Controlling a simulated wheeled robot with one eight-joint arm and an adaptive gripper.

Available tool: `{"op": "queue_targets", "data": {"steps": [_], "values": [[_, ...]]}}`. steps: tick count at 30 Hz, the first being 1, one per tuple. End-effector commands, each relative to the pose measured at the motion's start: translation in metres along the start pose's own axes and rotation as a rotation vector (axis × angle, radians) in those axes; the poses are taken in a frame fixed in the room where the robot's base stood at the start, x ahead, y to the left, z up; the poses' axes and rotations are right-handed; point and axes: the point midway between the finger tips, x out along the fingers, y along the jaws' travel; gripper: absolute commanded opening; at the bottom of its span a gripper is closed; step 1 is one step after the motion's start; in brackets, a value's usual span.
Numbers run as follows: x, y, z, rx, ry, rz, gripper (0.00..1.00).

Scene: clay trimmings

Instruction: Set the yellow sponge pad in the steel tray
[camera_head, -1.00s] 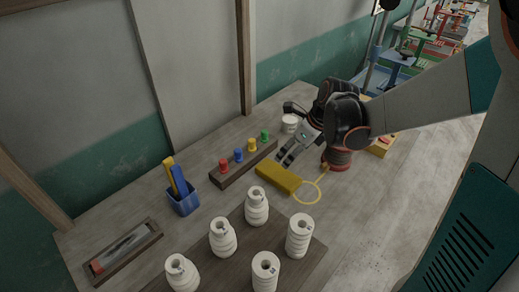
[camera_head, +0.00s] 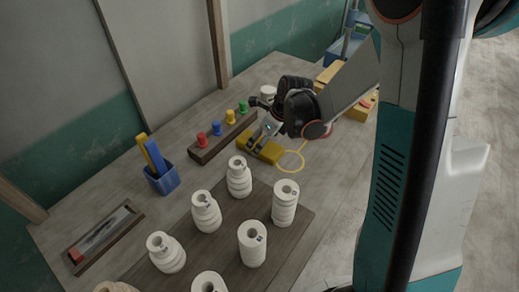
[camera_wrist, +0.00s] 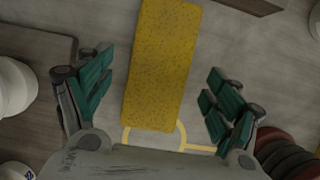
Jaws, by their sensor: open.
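The yellow sponge pad (camera_head: 269,153) lies on the wooden table beside a yellow ring outline. In the wrist view the pad (camera_wrist: 160,65) is a long speckled block between my fingers. My gripper (camera_head: 258,141) is over the pad in the head view, partly covering it. In the wrist view my gripper (camera_wrist: 158,95) is open, with one finger on each side of the pad and gaps between. A shallow dark-framed tray (camera_head: 128,229) with a grey inside and a red piece at one end lies at the table's left; I cannot tell whether it is steel.
Several white ribbed bottles (camera_head: 285,202) stand on a dark board (camera_head: 300,236) in front. A rack (camera_head: 205,153) of coloured knobs is behind the pad. A blue cup (camera_head: 163,181) holds blue and yellow sticks. A white jar (camera_head: 268,92) stands beyond my gripper.

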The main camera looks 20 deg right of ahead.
Motion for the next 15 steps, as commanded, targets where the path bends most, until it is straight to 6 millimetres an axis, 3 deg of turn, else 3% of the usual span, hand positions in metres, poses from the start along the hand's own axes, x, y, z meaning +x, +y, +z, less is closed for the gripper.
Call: {"op": "queue_targets", "data": {"steps": [3,11,15], "values": [[0.018,0.0,0.0,-0.002,-0.001,0.0,0.83],[0.02,0.0,0.0,-0.001,0.0,0.0,0.83],[0.02,0.0,0.0,-0.001,0.0,0.0,0.52]]}}
